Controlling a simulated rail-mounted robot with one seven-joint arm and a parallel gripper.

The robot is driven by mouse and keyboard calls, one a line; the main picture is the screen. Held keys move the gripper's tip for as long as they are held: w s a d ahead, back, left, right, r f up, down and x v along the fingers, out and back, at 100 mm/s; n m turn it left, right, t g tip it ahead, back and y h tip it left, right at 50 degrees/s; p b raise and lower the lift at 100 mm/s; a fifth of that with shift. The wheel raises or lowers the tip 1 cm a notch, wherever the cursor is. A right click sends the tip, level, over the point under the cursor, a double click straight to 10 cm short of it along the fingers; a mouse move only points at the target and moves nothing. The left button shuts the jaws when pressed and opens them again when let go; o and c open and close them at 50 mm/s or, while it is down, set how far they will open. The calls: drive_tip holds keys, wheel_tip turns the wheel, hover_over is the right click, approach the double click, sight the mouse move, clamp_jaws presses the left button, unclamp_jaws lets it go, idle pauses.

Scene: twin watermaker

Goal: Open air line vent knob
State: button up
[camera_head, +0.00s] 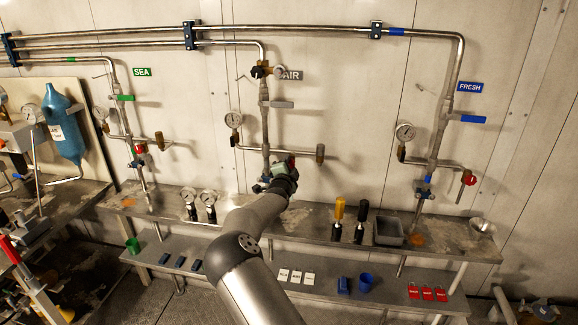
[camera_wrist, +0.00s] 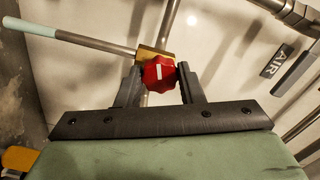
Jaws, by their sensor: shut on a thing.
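The vent knob (camera_wrist: 158,73) is red with a white bar mark and sits on a brass fitting (camera_wrist: 152,55) in the wrist view. My gripper (camera_wrist: 159,80) has its two black fingers closed on the knob, one on each side. In the head view my gripper (camera_head: 282,168) reaches the lower part of the AIR line (camera_head: 264,110), and my arm hides the knob there.
The SEA line (camera_head: 122,115) with its gauge is on the left, and the FRESH line (camera_head: 440,120) is on the right. A pressure gauge (camera_head: 234,120) sits left of the AIR line. Screwdriver-like tools (camera_head: 338,212) and a grey bin (camera_head: 389,232) stand on the shelf at right.

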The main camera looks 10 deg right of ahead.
idle(0.3)
drive_tip(key=o, duration=1)
drive_tip(key=b+v, duration=0.3)
drive_tip(key=v, duration=1.4)
drive_tip(key=shift+s+a+b, duration=0.1)
drive_tip(key=shift+s+b, duration=0.1)
drive_tip(key=shift+b, duration=0.1)
